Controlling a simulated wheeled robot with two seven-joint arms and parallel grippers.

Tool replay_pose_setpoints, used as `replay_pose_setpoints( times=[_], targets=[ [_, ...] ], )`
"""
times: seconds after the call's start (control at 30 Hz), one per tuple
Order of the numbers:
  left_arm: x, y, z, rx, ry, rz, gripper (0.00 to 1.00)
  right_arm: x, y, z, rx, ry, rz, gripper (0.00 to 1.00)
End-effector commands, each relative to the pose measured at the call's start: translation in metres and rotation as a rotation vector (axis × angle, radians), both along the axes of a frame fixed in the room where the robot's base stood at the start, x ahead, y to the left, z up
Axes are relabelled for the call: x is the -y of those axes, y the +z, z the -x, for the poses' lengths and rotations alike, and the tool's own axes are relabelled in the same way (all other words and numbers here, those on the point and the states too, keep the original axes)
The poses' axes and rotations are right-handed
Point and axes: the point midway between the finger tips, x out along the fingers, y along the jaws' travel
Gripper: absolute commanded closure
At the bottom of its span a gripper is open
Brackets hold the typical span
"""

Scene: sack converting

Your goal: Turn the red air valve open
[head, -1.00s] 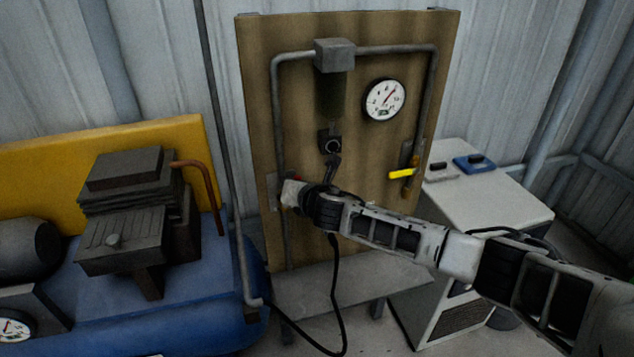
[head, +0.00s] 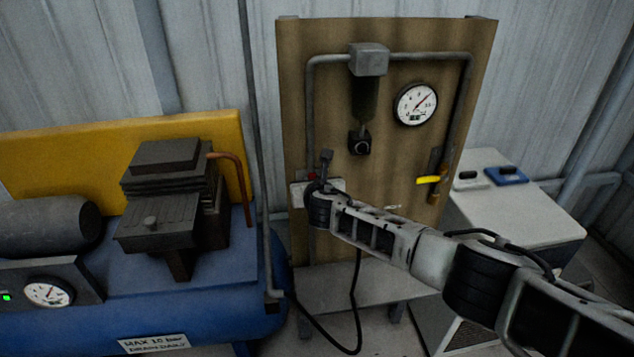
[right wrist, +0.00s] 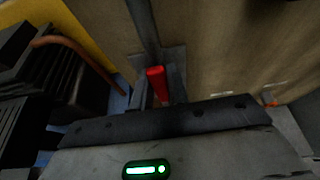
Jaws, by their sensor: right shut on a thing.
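The red air valve's handle (right wrist: 156,84) stands between the two fingers of my right gripper (right wrist: 158,94) in the right wrist view. The fingers are shut on it. My left gripper is out of view.
The brown board (head: 410,165) carries a pressure gauge (head: 416,104), a filter unit (head: 366,98) and a yellow-handled valve (head: 428,180). A blue compressor tank (head: 200,300) stands at left. A white cabinet (head: 530,212) stands at right. A black hose hangs below the board.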

Motion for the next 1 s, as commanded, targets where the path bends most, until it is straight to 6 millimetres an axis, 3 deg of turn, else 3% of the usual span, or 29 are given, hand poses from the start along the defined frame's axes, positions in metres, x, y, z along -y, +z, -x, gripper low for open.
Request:
replay_pose_setpoints(
  times=[0.23,0.27,0.3,0.33,0.73,1.0],
  targets=[
    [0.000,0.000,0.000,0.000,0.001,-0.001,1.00,0.000,0.001,0.000,0.002,0.002,0.005,1.00],
    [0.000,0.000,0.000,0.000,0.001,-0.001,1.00,0.000,0.001,0.000,0.002,0.002,0.005,0.76],
    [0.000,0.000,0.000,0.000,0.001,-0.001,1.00,0.000,0.000,0.000,0.002,0.002,0.005,0.65],
    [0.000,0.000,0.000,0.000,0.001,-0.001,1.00,0.000,0.000,0.000,0.002,0.002,0.004,0.62],
    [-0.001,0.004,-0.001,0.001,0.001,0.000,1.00,0.001,0.003,0.005,0.000,0.002,0.001,0.62],
    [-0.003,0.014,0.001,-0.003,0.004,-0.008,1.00,0.004,0.017,0.035,0.000,0.004,0.001,0.62]
  ],
)
